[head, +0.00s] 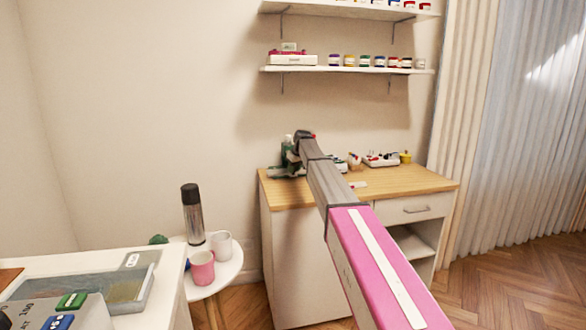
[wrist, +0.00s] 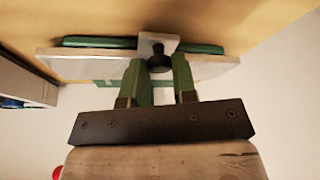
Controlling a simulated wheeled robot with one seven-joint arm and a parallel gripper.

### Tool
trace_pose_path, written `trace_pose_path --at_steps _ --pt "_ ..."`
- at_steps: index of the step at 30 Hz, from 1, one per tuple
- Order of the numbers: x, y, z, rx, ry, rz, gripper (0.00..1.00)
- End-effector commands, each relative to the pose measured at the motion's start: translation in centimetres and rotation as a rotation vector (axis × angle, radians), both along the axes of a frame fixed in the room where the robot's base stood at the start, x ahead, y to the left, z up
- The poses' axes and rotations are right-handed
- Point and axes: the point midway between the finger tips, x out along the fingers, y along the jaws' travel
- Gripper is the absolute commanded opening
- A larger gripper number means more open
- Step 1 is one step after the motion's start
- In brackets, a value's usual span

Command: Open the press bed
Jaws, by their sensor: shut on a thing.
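The press, a small green machine (head: 282,171), stands at the left end of the wooden desk in the head view, partly hidden by my arm. In the wrist view its pale metal plate (wrist: 80,66) lies across the top, with green parts (wrist: 100,42) behind it. A dark round knob (wrist: 158,66) sits at the plate's middle on a light bracket. My gripper (wrist: 160,60) has its two green fingers on either side of this knob and is shut on it. The fingertips and the plate's hinge cannot be made out clearly.
The wooden desk (head: 400,179) also holds a tray of small items (head: 381,160) and a yellow pot (head: 405,158). Shelves hang on the wall above. A round side table (head: 222,274) with a flask (head: 192,215) and mugs stands left. Floor at right is clear.

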Motion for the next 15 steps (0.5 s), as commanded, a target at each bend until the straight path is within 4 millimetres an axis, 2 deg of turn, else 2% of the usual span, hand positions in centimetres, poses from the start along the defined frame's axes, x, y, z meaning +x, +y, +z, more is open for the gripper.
trace_pose_path --at_steps 3,4,6,15 --pt "0.09 0.01 0.0 -0.001 0.001 0.0 0.0" --pt "0.09 0.01 0.0 -0.001 0.001 0.0 0.29" --pt "0.09 0.0 0.0 0.0 0.0 0.0 0.51" --pt "0.05 -0.01 0.12 0.0 0.0 0.0 0.51"
